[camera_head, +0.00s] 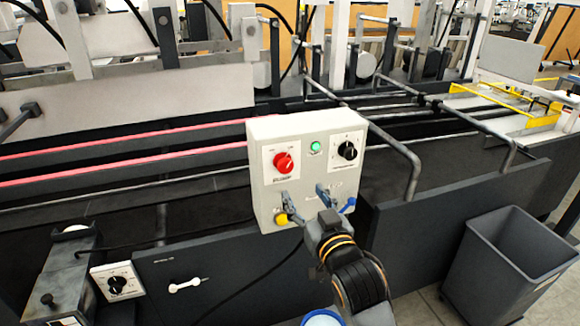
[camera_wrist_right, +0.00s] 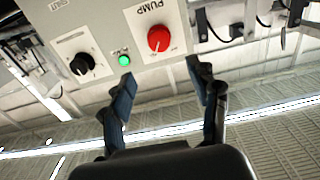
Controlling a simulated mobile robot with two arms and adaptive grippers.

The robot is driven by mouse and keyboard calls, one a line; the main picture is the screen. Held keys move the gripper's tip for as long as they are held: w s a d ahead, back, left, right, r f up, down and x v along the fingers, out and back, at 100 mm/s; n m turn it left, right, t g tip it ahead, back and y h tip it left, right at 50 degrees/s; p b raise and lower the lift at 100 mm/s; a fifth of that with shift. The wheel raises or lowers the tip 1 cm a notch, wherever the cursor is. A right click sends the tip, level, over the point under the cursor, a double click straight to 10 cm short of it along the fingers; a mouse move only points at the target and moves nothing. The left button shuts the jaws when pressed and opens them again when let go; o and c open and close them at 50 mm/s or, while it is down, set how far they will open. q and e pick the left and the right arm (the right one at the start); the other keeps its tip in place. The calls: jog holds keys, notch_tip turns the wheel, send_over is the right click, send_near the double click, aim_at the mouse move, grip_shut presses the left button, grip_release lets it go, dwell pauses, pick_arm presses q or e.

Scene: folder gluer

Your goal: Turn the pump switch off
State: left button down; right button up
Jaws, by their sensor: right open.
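The pump switch is a red rotary knob (camera_head: 283,162) on the upper left of a light grey control box (camera_head: 261,190). In the right wrist view the red knob (camera_wrist_right: 158,38) sits beside the label PUMP. The direction it points is too small to tell. My right gripper (camera_head: 303,192) is in front of the lower part of the box, its fingers spread and empty. In the right wrist view the open fingers (camera_wrist_right: 160,72) are either side of the knob's line, apart from it. My left gripper is not in view.
A green button (camera_head: 315,146) and a black knob (camera_head: 348,150) share the panel with the red knob. Yellow (camera_head: 281,219) and blue (camera_head: 348,205) parts show near the box's lower edge. A bent metal rail (camera_head: 405,155) stands to the right. A grey bin (camera_head: 505,265) stands lower right.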

aim_at(286, 166)
jog(key=p+x, duration=0.2)
jog(key=x, duration=0.9)
jog(key=shift+f, duration=0.1)
jog(key=shift+c, duration=0.5)
jog(key=c, duration=1)
